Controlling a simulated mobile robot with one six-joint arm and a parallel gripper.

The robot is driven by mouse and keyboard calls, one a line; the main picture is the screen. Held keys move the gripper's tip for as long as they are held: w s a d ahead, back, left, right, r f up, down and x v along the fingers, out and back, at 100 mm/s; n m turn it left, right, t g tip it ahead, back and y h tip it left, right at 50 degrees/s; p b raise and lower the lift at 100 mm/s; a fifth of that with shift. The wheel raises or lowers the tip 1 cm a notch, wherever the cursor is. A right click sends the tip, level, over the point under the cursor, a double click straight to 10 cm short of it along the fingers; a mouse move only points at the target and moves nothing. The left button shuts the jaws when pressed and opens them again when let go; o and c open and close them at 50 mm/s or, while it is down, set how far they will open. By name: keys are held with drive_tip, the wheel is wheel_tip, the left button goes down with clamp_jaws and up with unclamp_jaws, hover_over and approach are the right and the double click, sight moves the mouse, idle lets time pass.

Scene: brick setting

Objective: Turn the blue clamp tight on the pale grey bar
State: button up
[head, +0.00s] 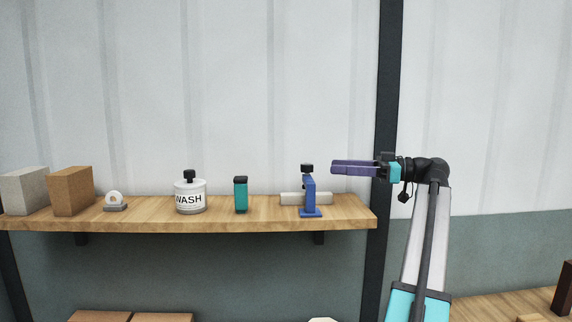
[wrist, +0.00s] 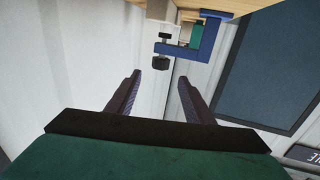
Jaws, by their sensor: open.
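The blue clamp (head: 310,194) stands upright near the right end of the wooden shelf, with a black knob (head: 307,168) on its top. The pale grey bar (head: 290,198) lies level at the clamp and shows on both sides of it; how firmly the clamp grips it cannot be told. My gripper (head: 333,167), with purple fingers, is open and empty to the right of the knob, at about its height. In the wrist view the blue clamp (wrist: 207,40) and its knob (wrist: 161,63) show beyond my open fingers (wrist: 159,77), with the knob between their tips in the picture and apart from them.
The wooden shelf (head: 270,217) also holds a teal bottle (head: 241,196), a white WASH jar (head: 190,197), a small white-and-grey item (head: 115,202), a brown block (head: 71,191) and a grey block (head: 25,192). A dark post (head: 388,100) stands behind my gripper.

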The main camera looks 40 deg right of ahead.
sight(307, 168)
drive_tip(key=shift+w+a, duration=0.1)
drive_tip(key=shift+w, duration=0.05)
drive_tip(key=p+x, duration=0.3)
drive_tip(key=x, duration=1)
drive_tip(key=shift+w+a, duration=0.15)
drive_tip(key=shift+w, duration=0.05)
idle(0.4)
drive_tip(key=c, duration=1.1)
